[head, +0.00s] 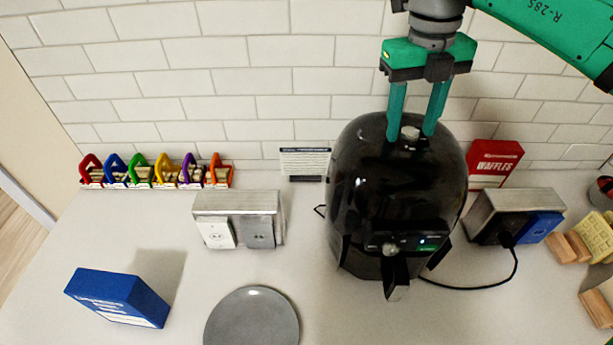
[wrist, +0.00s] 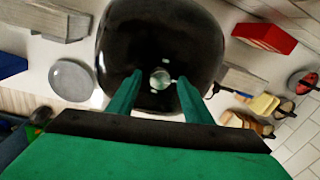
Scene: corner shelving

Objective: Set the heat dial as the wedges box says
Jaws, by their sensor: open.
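A black air fryer (head: 375,185) stands on the counter, and its dark top also shows in the wrist view (wrist: 125,45). A light round dial (head: 409,132) is on its top, also in the wrist view (wrist: 160,80). Another knob (head: 390,248) is on its front panel beside a small lit spot. I cannot tell which one sets heat. My gripper (head: 412,135) points down, open, its green fingers on either side of the top dial; I cannot tell if they touch it. A blue box (head: 118,298) lies at the front left; its print is too small to read.
A red waffles box (head: 494,160) stands behind the fryer at right. A metal socket block (head: 515,207) with a plugged cord is beside it. Another switch block (head: 237,212), a printed card (head: 304,162) and a grey plate (head: 253,320) are to the left. Coloured clips line the wall.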

